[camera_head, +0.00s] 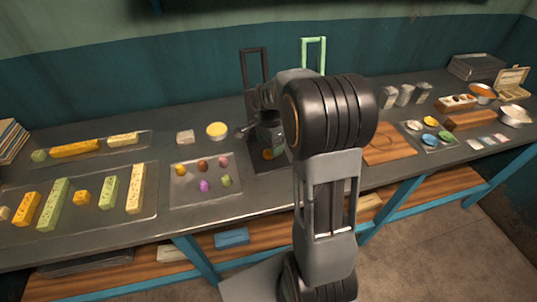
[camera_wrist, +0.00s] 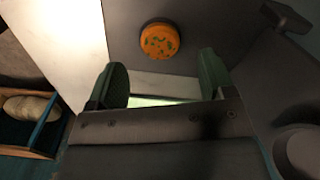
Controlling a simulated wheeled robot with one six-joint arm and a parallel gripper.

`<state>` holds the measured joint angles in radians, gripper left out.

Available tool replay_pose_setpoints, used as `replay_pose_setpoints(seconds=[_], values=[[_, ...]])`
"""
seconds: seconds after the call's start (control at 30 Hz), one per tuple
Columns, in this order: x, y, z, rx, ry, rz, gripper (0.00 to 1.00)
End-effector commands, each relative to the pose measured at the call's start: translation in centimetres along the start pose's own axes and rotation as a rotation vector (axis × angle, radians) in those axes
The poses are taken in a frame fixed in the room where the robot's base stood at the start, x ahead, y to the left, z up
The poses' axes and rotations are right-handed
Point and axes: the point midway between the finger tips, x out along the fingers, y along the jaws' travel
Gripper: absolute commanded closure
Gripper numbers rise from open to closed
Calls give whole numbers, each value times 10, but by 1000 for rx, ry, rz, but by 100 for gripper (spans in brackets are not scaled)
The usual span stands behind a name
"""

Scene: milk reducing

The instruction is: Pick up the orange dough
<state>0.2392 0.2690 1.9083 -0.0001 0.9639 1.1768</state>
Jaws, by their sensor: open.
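The orange dough (camera_wrist: 160,41) is a round orange piece with green spots. In the wrist view it lies on a dark flat surface at the top centre, just beyond my fingertips. In the head view an orange piece (camera_head: 268,154), likely the same one, shows partly under my gripper on a dark plate. My gripper (camera_wrist: 163,66) is open, with the two dark fingers spread and nothing between them. The dough lies in line with the gap between them, apart from both. In the head view my arm hides much of the area around it.
A tray (camera_head: 205,201) with several small coloured lumps lies left of my gripper. A brown board (camera_head: 390,150) lies right of my arm. In the wrist view a wooden box (camera_wrist: 28,137) holds a pale loaf shape.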

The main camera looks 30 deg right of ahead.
Motion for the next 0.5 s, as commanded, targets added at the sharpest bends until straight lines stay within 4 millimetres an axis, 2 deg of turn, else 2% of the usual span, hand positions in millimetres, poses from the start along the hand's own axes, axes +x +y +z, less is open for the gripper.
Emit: replay_pose_setpoints(seconds=[0.2,0.5], values=[[29,0,-1,0,-2,4,24],[38,0,-1,0,0,0,24]])
